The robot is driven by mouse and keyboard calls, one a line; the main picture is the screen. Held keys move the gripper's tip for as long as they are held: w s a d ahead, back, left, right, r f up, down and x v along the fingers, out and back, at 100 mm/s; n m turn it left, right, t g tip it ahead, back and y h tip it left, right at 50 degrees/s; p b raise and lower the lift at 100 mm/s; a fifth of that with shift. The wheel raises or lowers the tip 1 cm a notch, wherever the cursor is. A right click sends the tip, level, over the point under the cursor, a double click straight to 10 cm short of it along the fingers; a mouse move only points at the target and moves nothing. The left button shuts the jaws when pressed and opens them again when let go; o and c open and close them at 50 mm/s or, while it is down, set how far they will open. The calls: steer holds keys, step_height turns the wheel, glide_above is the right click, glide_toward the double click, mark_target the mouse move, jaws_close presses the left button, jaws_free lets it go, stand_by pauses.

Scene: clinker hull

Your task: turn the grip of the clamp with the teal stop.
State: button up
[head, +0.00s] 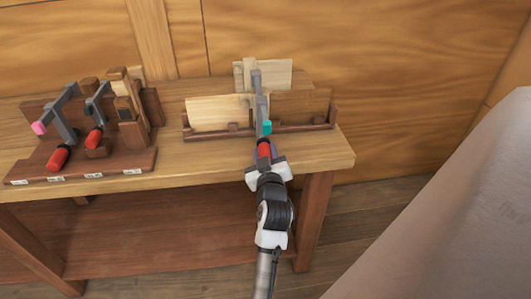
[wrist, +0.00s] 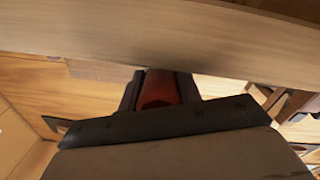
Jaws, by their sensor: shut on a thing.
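The clamp with the teal stop (head: 266,127) stands at the right part of the bench, across a wooden jig with pale and dark boards. Its grey bar (head: 257,80) runs back over the boards. Its red grip (head: 264,149) points toward me near the bench's front edge. My gripper (head: 266,162) is shut on the red grip, which also shows between the fingers in the wrist view (wrist: 158,90). The fingers hide part of the grip in both views.
A dark wooden rack (head: 140,160) at the left holds other clamps with red grips, one with a pink stop (head: 39,128). The bench top (head: 200,165) between is clear. A large grey surface (head: 450,210) fills the right side. A wooden wall stands behind.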

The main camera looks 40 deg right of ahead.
steer(key=shift+c, duration=0.4)
steer(key=m, duration=0.3)
steer(key=shift+y, duration=0.3)
steer(key=shift+m+t+y, duration=0.3)
steer(key=shift+m+t, duration=0.1)
steer(key=shift+m, duration=1.3)
steer(key=o, duration=1)
steer(key=shift+a, duration=0.1)
